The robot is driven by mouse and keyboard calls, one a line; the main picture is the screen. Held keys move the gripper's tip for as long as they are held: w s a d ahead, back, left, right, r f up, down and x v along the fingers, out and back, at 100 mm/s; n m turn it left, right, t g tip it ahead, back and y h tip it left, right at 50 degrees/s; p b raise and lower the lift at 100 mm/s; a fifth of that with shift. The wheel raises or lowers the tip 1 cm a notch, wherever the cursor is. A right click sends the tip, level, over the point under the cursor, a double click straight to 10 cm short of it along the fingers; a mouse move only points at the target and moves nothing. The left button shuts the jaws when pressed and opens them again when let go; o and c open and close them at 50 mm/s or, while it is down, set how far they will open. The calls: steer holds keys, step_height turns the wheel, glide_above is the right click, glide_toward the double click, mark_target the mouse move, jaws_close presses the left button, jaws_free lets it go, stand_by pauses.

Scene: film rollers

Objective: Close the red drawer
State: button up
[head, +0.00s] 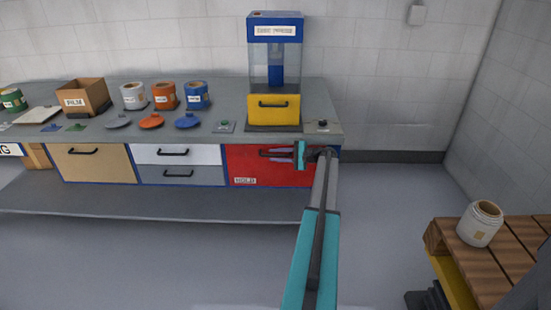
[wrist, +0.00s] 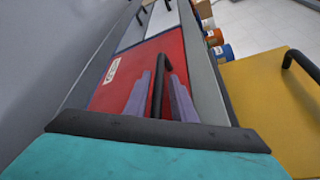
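The red drawer (head: 262,174) is at the right end of the bench front, with a pale label at its lower left. In the head view its front looks about level with its neighbours. It also shows in the wrist view (wrist: 120,75). Its black bar handle (wrist: 157,92) lies between the two purple fingers of my gripper (wrist: 160,76). Gaps show on both sides of the handle, so the fingers are open around it. In the head view my gripper (head: 272,154) is at the drawer front, and my arm covers the drawer's right end.
A tan drawer (head: 95,166), a white drawer (head: 190,154) and a grey drawer (head: 182,174) are to the left. A yellow drawer unit (head: 273,109) stands on the bench above. A wooden pallet (head: 518,245) with a pale jar (head: 480,225) is at right. The floor between is clear.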

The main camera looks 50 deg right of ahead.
stand_by(0.3)
steer(key=shift+s+r, duration=0.1)
steer(key=shift+s, duration=0.05)
steer(key=b+v, duration=0.1)
steer(key=v, duration=1.2)
steer(key=shift+s+d, duration=0.1)
steer(key=shift+s, duration=0.2)
